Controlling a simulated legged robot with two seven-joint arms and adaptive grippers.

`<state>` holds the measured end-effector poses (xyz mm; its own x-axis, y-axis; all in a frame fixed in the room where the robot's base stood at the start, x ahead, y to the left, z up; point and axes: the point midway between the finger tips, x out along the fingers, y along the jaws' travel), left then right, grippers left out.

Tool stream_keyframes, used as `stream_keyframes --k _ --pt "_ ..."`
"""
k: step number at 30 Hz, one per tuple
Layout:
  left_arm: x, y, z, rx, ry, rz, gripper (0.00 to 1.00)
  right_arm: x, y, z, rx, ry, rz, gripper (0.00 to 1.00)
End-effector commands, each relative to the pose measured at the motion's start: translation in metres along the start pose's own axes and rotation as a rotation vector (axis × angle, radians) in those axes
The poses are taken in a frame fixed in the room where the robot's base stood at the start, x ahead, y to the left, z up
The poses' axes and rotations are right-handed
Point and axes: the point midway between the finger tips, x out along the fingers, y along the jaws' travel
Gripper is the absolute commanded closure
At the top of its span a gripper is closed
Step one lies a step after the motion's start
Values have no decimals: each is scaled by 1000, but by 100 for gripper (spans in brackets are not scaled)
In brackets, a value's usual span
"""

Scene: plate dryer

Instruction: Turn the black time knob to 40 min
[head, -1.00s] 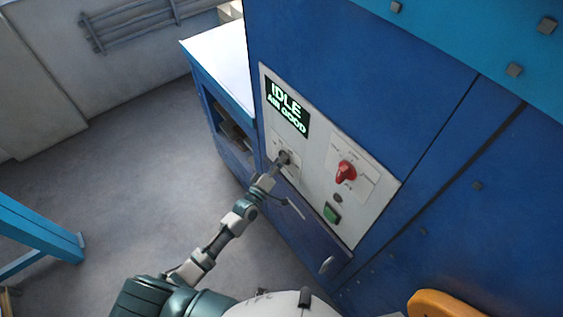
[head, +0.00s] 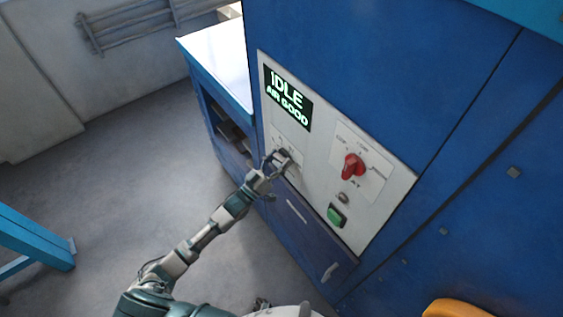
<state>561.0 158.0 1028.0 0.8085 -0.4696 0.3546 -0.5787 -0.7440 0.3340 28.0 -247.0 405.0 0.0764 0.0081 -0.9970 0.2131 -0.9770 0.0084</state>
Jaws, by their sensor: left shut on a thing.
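The black time knob (head: 284,154) sits at the lower left of the white control panel (head: 312,165), below the display. My left gripper (head: 277,160) is at the knob and shut on it, hiding most of the knob and part of its dial plate. The time marks are too small and too covered to read. The display (head: 288,99) reads "IDLE" and "AIR GOOD". My right gripper is not in the head view.
A red knob (head: 353,166) and a green button (head: 336,214) are on the same panel, right of my left gripper. A blue bench with a white top (head: 215,68) stands left of the blue cabinet (head: 380,70). Open grey floor (head: 120,180) lies to the left.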

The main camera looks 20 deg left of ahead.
Motion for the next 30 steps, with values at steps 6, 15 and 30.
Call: stream_keyframes --k 6,15,30 --pt "2 -1 -7 70 14 29 66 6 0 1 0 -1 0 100" --pt "2 0 -8 94 15 39 66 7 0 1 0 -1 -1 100" --pt "3 2 -3 91 7 37 6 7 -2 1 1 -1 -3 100"
